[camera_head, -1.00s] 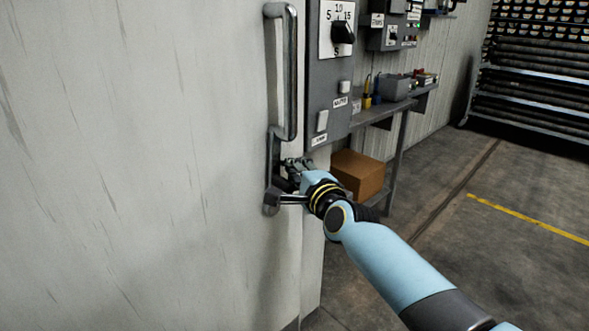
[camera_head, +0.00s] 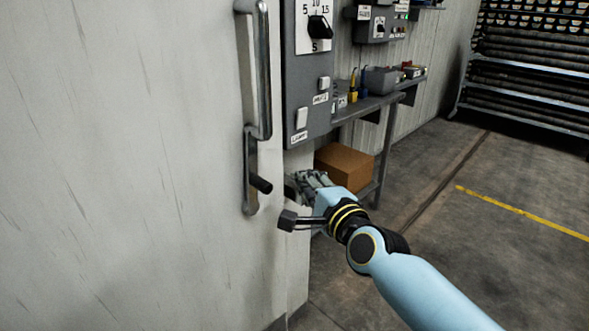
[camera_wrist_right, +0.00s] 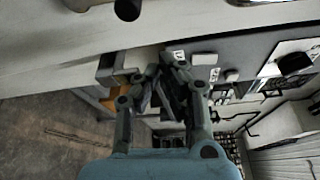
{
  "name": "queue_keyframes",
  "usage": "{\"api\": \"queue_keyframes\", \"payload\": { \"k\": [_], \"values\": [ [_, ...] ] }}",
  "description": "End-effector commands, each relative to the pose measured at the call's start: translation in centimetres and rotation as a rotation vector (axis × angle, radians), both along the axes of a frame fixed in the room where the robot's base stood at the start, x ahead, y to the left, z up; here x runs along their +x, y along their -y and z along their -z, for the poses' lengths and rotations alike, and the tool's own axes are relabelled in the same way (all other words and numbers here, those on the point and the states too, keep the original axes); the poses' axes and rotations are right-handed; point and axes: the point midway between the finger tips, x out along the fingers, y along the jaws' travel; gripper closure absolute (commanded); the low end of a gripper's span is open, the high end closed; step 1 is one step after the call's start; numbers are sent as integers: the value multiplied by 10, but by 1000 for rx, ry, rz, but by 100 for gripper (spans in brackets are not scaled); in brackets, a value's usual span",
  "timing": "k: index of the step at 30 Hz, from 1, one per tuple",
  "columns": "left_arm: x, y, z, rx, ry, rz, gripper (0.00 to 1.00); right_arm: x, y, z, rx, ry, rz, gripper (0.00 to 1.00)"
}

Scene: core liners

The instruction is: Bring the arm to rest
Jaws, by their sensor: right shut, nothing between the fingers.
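My right arm, light blue with black and yellow bands, comes in from the lower right in the head view. Its gripper (camera_head: 300,186) is beside the edge of the large pale door (camera_head: 130,180), apart from the door's metal handle (camera_head: 262,80) and the lower latch lever (camera_head: 259,186). In the right wrist view the gripper's fingers (camera_wrist_right: 166,84) are drawn together with nothing held between them. My left gripper is not in view.
A grey control box (camera_head: 308,80) with a dial is on the wall right of the door. A shelf bench (camera_head: 365,106) holds small items, with a cardboard box (camera_head: 343,168) below. Pipe racks (camera_head: 520,70) stand far right. Floor at right is clear.

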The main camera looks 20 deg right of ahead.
Motion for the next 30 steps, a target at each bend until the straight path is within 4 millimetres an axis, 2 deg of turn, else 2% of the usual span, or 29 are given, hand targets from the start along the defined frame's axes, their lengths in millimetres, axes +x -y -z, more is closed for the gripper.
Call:
{"api": "queue_keyframes", "payload": {
  "k": [4,14,20,22,23,26,29,30],
  "values": [
    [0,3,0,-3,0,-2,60,-11,0,0,0,0,0,100],
    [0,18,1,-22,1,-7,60,-13,0,0,0,0,0,100],
    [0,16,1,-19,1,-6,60,-13,0,0,1,0,0,100],
    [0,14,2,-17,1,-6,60,-16,0,5,0,-8,0,100],
    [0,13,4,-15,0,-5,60,-19,1,11,-1,-16,-1,100],
    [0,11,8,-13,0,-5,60,-32,3,49,-14,-82,-1,100],
    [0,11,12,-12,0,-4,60,-57,6,115,-73,-206,-11,100],
    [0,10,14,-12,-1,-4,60,-71,8,145,-115,-265,-21,100]
  ]
}}
